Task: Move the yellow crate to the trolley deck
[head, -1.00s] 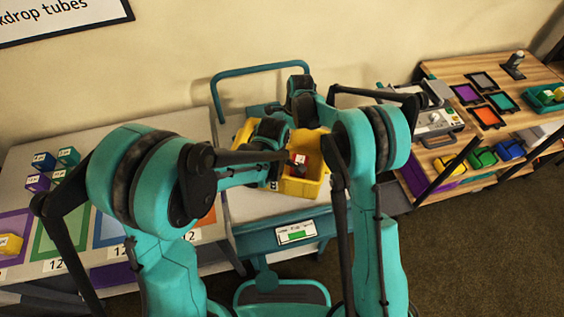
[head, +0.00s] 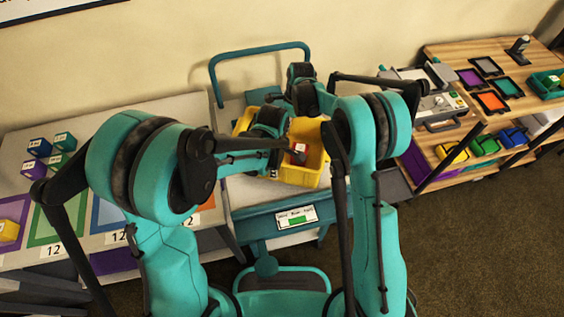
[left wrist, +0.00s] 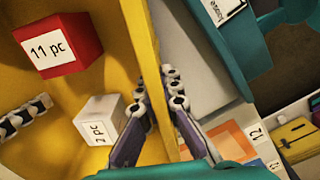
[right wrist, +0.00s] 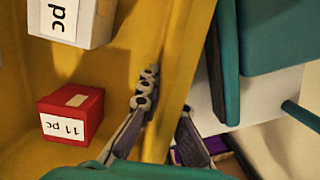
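The yellow crate (head: 302,177) is over the trolley deck (head: 243,192), partly hidden by my arms. I cannot tell whether its base touches the deck. Inside are a red block (left wrist: 60,42) marked "11 pc" and a white block (left wrist: 100,122) marked "2 pc"; both also show in the right wrist view. My left gripper (left wrist: 161,98) has one finger inside and one outside a crate wall, shut on it. My right gripper (right wrist: 166,108) straddles another stretch of crate wall and looks shut on it; its outer fingertip is hidden behind the wall.
The trolley's teal handle (head: 262,53) stands at the back by the wall. A grey table (head: 110,112) with coloured blocks and marked squares is on the left. A wooden bench (head: 530,62) with trays, bins and equipment is on the right. Carpet floor (head: 480,240) is open at the front right.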

